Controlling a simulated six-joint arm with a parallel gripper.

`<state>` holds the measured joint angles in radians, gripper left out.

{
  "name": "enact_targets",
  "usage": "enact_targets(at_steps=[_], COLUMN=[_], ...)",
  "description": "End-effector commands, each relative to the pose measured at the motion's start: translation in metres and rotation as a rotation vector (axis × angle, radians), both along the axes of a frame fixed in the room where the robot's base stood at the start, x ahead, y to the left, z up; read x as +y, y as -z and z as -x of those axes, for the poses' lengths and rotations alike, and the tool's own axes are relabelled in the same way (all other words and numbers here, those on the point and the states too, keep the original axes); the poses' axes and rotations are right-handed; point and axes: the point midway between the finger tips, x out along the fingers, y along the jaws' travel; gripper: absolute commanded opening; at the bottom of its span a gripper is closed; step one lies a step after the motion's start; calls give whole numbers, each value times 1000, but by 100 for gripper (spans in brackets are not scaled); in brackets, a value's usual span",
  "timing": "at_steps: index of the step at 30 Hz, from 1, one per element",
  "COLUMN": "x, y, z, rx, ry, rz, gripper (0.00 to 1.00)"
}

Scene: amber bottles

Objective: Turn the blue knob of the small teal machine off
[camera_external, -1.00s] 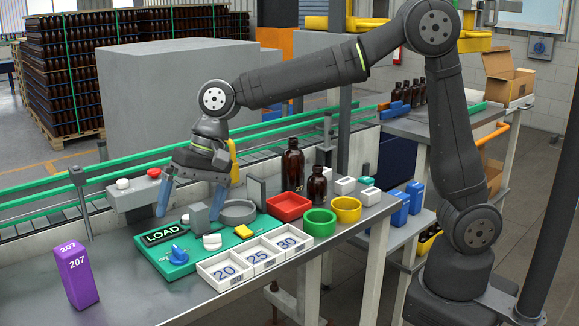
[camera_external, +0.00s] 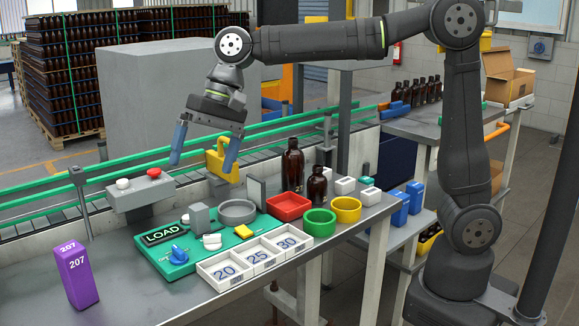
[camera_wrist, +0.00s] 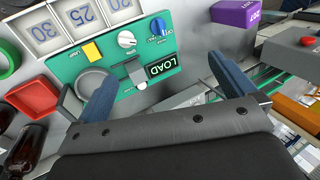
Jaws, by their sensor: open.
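The small teal machine (camera_external: 183,268) sits on the metal bench with a LOAD label. Its blue knob (camera_external: 178,253) is at the front left of the panel. In the wrist view the teal panel (camera_wrist: 188,62) shows upside down, with the blue knob (camera_wrist: 157,26) at its upper right beside a white knob (camera_wrist: 127,39). My gripper (camera_external: 203,160) is open and empty, raised above and behind the machine, its blue fingers well apart. In the wrist view my gripper's fingers (camera_wrist: 165,85) spread to either side of the LOAD label, apart from the knob. The knob's exact setting is too small to read.
A purple 207 block (camera_external: 77,276) stands left of the machine. White number trays (camera_external: 255,262) lie in front. Red (camera_external: 288,207), green (camera_external: 319,222) and yellow (camera_external: 346,209) containers and two amber bottles (camera_external: 293,166) stand right. A button box (camera_external: 140,193) and conveyor lie behind.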

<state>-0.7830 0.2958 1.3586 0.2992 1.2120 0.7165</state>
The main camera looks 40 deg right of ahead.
Motion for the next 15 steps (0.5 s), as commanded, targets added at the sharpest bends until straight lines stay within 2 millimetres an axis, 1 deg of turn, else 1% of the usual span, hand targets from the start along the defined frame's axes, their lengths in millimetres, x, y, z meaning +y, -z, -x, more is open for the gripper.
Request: enact_targets(at_steps=[1, 5, 6, 8, 9, 10, 13, 15], x=[0, 0, 0, 0, 1, 3, 14, 27], y=[0, 0, 0, 0, 0, 0, -1, -2], z=[0, 0, 0, 0, 0, 0, -1, -2], rx=[0, 0, 0, 0, 1, 2, 9, 14], ry=[0, 0, 0, 0, -1, -3, -18, -29], rz=[0, 0, 0, 1, 3, 8, 50, 103], gripper=[90, 65, 57, 45, 37, 33, 33, 33])
